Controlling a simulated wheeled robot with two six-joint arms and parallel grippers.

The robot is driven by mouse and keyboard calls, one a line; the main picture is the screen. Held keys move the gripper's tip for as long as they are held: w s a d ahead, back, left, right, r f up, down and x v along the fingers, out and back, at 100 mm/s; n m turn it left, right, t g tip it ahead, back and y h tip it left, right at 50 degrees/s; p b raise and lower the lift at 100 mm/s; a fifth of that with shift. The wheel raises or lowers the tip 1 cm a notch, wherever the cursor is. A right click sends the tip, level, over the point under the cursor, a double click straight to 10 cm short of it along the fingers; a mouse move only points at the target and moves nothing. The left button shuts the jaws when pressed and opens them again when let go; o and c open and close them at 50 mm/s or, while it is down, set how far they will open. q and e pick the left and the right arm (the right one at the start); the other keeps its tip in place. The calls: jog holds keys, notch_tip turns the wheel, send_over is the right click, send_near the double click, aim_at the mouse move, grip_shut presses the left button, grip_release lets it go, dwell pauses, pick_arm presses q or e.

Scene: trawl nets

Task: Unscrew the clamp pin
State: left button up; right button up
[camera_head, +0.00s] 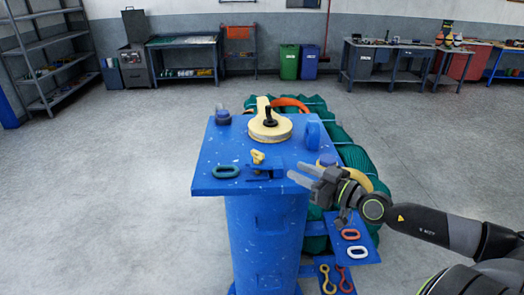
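A blue clamp (262,174) sits at the front edge of the blue stand's top plate (215,160). A small yellow pin head (258,157) stands up at the clamp; its shaft is too small to make out. My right gripper (296,171) is just right of the clamp, over the plate's right front corner, fingers pointing left. Its two fingertips look apart, with nothing seen between them. It does not appear to touch the pin. My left gripper is out of view.
Green netting (350,155) lies behind. Side trays hold a red link (351,234) and other links. Floor left is clear.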

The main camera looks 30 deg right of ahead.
aim_at(262, 154)
jog(key=p+x, duration=0.2)
jog(key=x, duration=1.1)
jog(key=shift+a+f, duration=0.15)
grip_shut()
